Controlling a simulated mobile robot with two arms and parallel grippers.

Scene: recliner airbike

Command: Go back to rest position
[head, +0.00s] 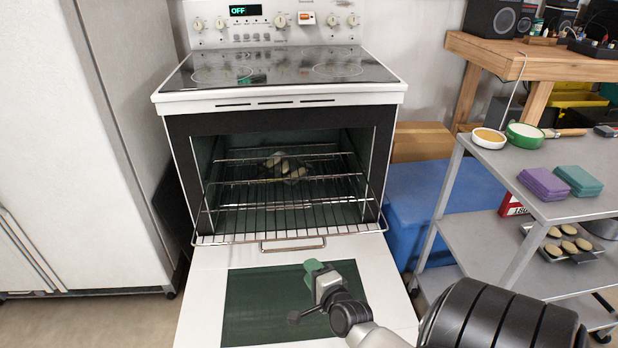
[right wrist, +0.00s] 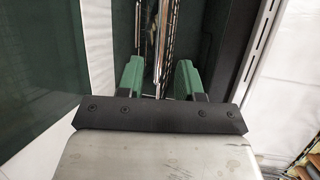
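My right gripper (head: 314,268) is in front of the oven, over the lowered oven door (head: 205,300). In the right wrist view its two green fingers (right wrist: 158,76) stand apart, and nothing is clearly held between them. Wires of the oven rack show beyond the fingers. In the head view the gripper is apart from the pulled-out oven rack (head: 292,246). A small tray with several pale pieces of food (head: 284,166) sits inside the oven. My left gripper is not in view.
The stove (head: 275,95) reads OFF. A grey trolley (head: 470,225) at the right holds bowls, purple and green sponge-like blocks, and a lower tray of round pale items. A blue box (head: 425,215) stands behind it. A tall white cabinet (head: 90,120) is at left.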

